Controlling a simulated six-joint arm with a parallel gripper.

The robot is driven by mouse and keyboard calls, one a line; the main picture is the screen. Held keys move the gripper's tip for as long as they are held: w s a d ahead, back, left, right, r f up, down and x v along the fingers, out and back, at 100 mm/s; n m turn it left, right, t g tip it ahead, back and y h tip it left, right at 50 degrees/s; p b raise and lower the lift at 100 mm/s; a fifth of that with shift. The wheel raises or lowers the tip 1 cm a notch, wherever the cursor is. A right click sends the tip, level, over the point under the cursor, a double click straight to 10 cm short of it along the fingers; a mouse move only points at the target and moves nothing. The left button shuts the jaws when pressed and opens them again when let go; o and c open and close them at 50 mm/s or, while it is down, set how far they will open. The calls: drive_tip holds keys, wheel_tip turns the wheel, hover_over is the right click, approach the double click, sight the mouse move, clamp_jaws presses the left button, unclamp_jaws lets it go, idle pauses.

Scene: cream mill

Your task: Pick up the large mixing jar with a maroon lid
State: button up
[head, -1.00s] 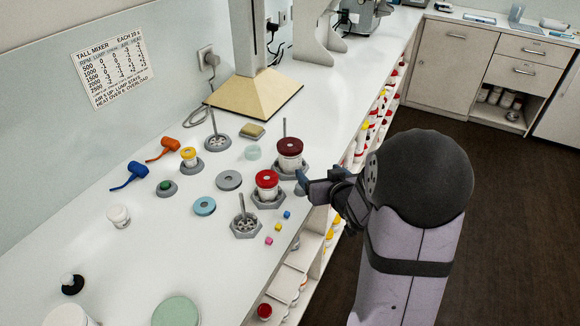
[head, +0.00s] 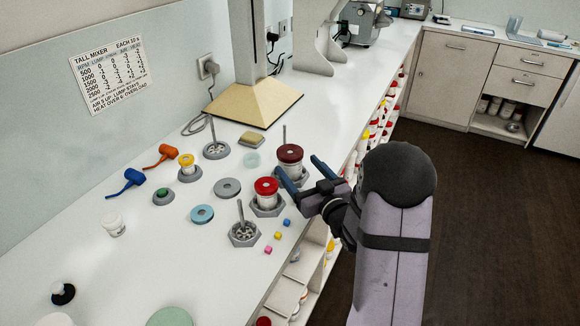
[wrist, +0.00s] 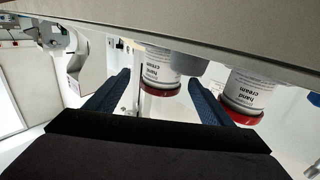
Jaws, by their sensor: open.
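The large jar with a maroon lid (head: 290,153) stands upright in a grey holder on the white bench, white-bodied. In the wrist view, which is upside down, a jar labelled "hand cream" (wrist: 160,68) shows between the finger directions; by its place it appears to be the same jar. My gripper (head: 298,165) is open and empty, just right of the maroon-lidded jar, fingers pointing toward it. Whether a finger touches it I cannot tell. A bright-red-lidded jar (head: 266,187) stands close by, nearer the front; it also shows at the right in the wrist view (wrist: 250,92).
A grey holder with a rod (head: 243,234), small coloured cubes (head: 278,236) and grey and blue discs (head: 202,214) lie nearby. The bench edge runs under my gripper, above shelves of jars.

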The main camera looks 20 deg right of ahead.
sight(290, 158)
drive_tip(key=shift+w+a+r, duration=0.15)
drive_tip(key=shift+w+a, duration=0.05)
drive_tip(key=shift+w, duration=0.25)
drive_tip(key=shift+w+a+p, duration=0.25)
drive_tip(key=shift+w+p, duration=0.25)
drive_tip(key=shift+w, duration=0.6)
drive_tip(key=shift+w+a+p, duration=0.2)
drive_tip(key=shift+w+p, duration=0.25)
drive_tip(key=shift+w, duration=0.65)
drive_tip(key=c, duration=1.2)
